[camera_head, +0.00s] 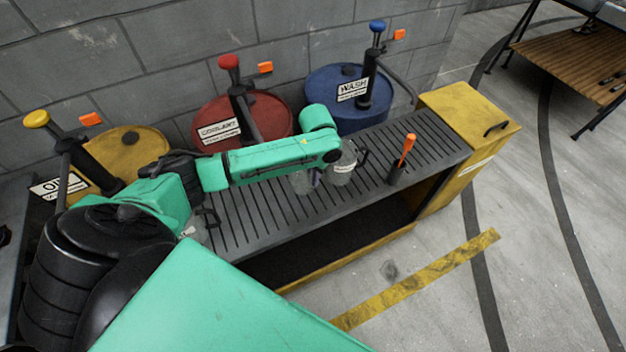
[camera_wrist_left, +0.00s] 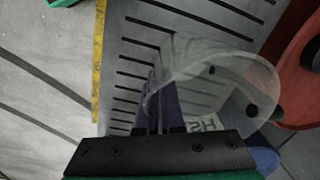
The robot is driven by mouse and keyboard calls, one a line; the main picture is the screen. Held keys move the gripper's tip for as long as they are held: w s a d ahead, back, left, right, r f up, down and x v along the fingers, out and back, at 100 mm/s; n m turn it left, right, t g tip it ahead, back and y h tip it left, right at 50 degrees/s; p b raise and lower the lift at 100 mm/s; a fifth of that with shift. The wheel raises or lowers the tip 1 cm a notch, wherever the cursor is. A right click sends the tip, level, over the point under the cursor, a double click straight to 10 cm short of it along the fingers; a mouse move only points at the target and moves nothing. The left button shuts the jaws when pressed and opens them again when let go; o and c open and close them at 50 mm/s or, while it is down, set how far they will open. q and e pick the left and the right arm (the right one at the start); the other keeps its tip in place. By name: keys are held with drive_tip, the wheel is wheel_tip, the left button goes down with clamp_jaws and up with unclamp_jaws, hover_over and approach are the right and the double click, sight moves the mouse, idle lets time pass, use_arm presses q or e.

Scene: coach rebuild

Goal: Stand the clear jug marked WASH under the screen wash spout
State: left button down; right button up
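A clear jug with a white label (camera_head: 343,168) and dark handle stands on the slatted bench top, in front of the blue WASH drum (camera_head: 330,112). Its label is too small to read in the head view. Another clear shape (camera_head: 302,183) shows just left of it, partly under my arm. My left gripper (camera_head: 317,178) points down between them. In the left wrist view, its two purple fingers (camera_wrist_left: 165,115) are close together and overlap a clear jug (camera_wrist_left: 225,75); upside-down letters like part of WASH show beside them. Whether they grip the jug is unclear. My right gripper is out of view.
A blue-topped pump (camera_head: 376,65) stands at the WASH drum. Red COOLANT (camera_head: 210,110) and yellow oil (camera_head: 135,150) drums stand left of it. An orange-handled item (camera_head: 405,152) stands right of the jug on the bench (camera_head: 440,145). Another clear jug (camera_head: 197,230) is at left.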

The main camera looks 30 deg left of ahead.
use_arm(q)
drive_tip(key=shift+f, duration=1.05)
drive_tip(key=c, duration=1)
unclamp_jaws()
drive_tip(key=shift+c, duration=0.2)
